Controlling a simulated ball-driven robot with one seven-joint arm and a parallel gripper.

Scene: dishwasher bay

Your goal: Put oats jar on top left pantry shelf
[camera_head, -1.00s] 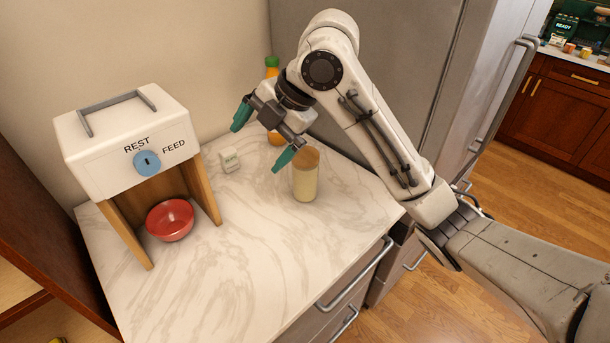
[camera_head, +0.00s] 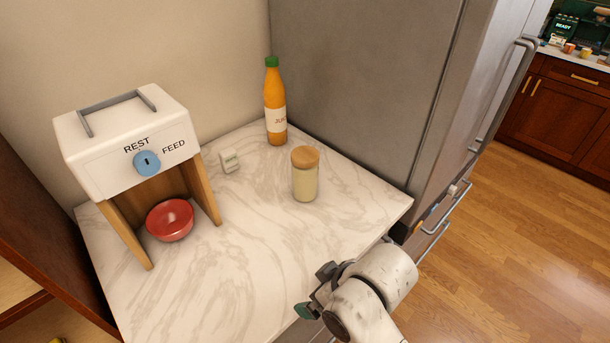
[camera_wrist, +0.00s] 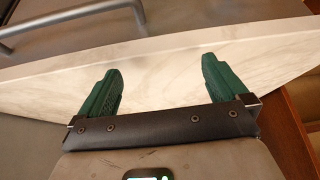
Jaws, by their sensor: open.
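The oats jar (camera_head: 305,176), a pale cream jar with a round wooden lid, stands upright on the marble counter (camera_head: 245,245), toward its right side. My gripper (camera_wrist: 160,88) is open and empty in the wrist view, its two green fingers apart with the counter's edge beyond them. In the head view my gripper (camera_head: 312,300) is low at the counter's front edge, nearer than the jar and well apart from it. The jar does not show in the wrist view. I cannot identify the top left pantry shelf in these frames.
A juice bottle (camera_head: 275,108) stands behind the jar. A small white block (camera_head: 230,161) lies left of it. A white feeder (camera_head: 128,140) with a red bowl (camera_head: 170,220) stands at left. The fridge (camera_head: 365,80) borders the counter at right. Wooden shelving (camera_head: 40,235) is far left.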

